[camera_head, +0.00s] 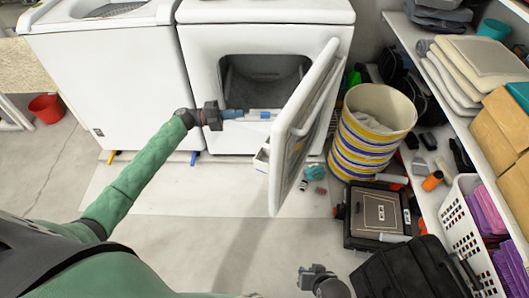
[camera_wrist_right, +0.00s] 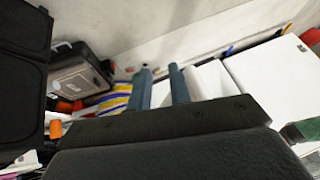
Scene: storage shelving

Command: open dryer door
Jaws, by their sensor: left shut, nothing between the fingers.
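The white dryer (camera_head: 265,12) stands at the top centre in the head view, with its dark drum opening (camera_head: 262,75) uncovered. Its white door (camera_head: 301,125) stands open, swung out on the opening's right side. My left gripper (camera_head: 238,114) is shut and empty at the lower edge of the opening, left of the door and apart from it. My right gripper (camera_head: 307,273) is low in the head view, below the door. In the right wrist view its two blue fingers (camera_wrist_right: 161,88) stand apart with nothing between them.
A white washer-like machine (camera_head: 105,60) stands left of the dryer. A striped bin (camera_head: 370,130) and a dark case (camera_head: 378,215) stand right of the door. Shelves (camera_head: 430,190) line the right side. A red bucket (camera_head: 46,108) is far left. Floor in front is mostly clear.

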